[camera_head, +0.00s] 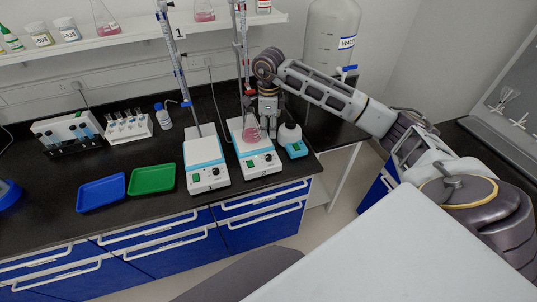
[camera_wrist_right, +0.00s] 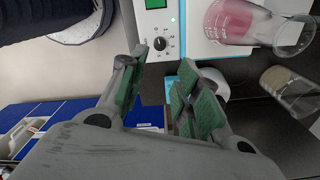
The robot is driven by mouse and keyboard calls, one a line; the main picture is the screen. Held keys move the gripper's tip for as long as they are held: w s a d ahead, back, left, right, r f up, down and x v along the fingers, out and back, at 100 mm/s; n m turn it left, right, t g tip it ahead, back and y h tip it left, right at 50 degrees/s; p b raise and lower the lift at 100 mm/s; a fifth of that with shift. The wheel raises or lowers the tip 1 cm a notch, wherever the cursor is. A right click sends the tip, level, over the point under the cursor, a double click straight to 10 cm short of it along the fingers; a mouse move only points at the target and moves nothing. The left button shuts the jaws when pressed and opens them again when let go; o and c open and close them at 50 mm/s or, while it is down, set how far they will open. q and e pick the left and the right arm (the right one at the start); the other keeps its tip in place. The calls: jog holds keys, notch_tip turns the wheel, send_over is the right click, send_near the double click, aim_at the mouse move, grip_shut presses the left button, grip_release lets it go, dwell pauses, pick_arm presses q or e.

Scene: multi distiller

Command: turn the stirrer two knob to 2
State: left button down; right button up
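Two white-and-blue stirrers stand side by side on the black bench, the left one (camera_head: 207,180) and the right one (camera_head: 261,168). I cannot read which is numbered two. A flask with pink liquid (camera_head: 251,133) stands on the right stirrer. My right gripper (camera_head: 268,130) points down close behind and right of this flask. In the right wrist view, a black knob (camera_wrist_right: 160,44) with a dial scale sits on a white front panel beside a green display (camera_wrist_right: 155,3). My right gripper (camera_wrist_right: 160,88) is open and empty there, its fingers apart from the knob. My left gripper is not seen.
A small device with a green display (camera_head: 297,150) and a white vessel (camera_head: 289,133) stand right of the stirrers. Burette stands (camera_head: 176,65) rise behind them. Blue (camera_head: 101,194) and green trays (camera_head: 152,179) lie left. Pink liquid in glassware (camera_wrist_right: 230,20) is close to the knob panel.

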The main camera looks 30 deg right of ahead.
aim_at(269, 156)
jog(key=shift+f+p, duration=1.3)
jog(key=shift+f, duration=5.6)
grip_shut()
